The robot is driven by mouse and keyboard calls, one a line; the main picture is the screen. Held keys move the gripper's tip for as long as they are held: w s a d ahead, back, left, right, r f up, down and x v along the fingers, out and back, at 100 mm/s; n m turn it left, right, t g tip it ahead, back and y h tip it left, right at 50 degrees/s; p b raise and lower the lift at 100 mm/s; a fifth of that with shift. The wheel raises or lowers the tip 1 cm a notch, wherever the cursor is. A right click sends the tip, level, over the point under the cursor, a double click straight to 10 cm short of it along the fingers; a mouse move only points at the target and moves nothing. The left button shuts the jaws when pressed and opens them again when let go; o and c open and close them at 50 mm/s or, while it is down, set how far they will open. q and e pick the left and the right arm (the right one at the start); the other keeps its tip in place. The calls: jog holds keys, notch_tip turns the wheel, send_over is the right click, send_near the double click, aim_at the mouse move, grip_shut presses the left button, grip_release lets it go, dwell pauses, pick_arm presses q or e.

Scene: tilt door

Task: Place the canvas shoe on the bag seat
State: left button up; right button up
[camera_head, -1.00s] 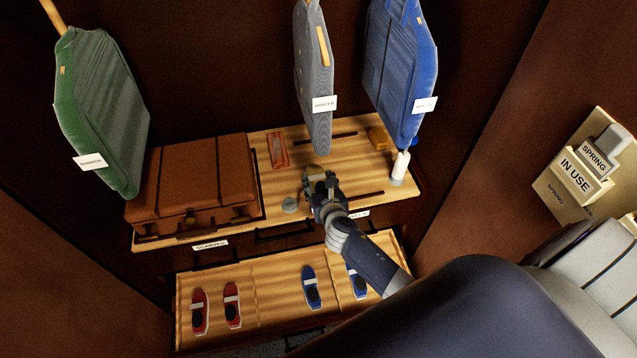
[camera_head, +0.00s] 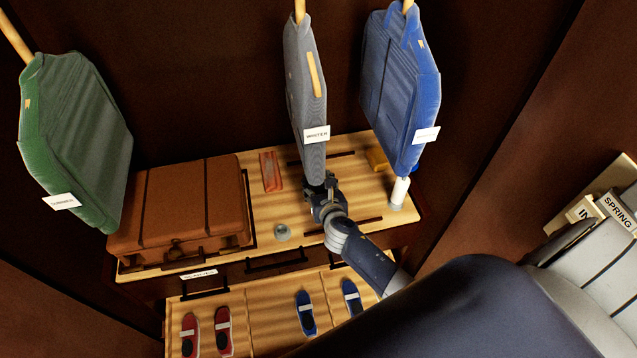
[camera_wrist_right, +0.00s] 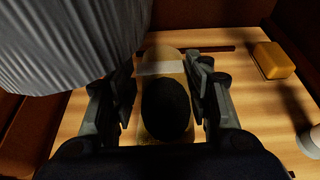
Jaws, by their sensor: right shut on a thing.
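The canvas shoe (camera_wrist_right: 165,108), tan with a white strap and a dark insole, lies between the fingers of my right gripper (camera_wrist_right: 167,90) in the wrist view. My right gripper (camera_head: 322,187) is shut on it over the wooden shelf, close below the hanging grey bag (camera_head: 308,95). In the head view the shoe is hidden by the gripper and the bag. Two dark rails, one behind (camera_head: 326,160) and one in front (camera_head: 345,226), mark a bare area that may be the bag seat. I cannot tell whether the shoe touches the shelf. My left gripper is not in view.
A brown suitcase (camera_head: 180,205) fills the shelf's left. A red object (camera_head: 271,171), a grey cup (camera_head: 282,232), a yellow block (camera_head: 377,158) and a white bottle (camera_head: 399,192) stand around. Green (camera_head: 75,135) and blue bags (camera_head: 402,85) hang overhead. An open drawer (camera_head: 262,325) holds red and blue shoes.

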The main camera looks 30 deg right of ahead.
notch_tip(320, 180, down, 8)
jog(key=b, duration=0.7)
jog(key=shift+f, duration=0.35)
dwell(0.4)
jog(key=o, duration=1.2)
jog(key=shift+o, duration=0.2)
jog(key=shift+s, duration=0.1)
jog(key=shift+o, duration=1.4)
jog(key=shift+s, duration=0.1)
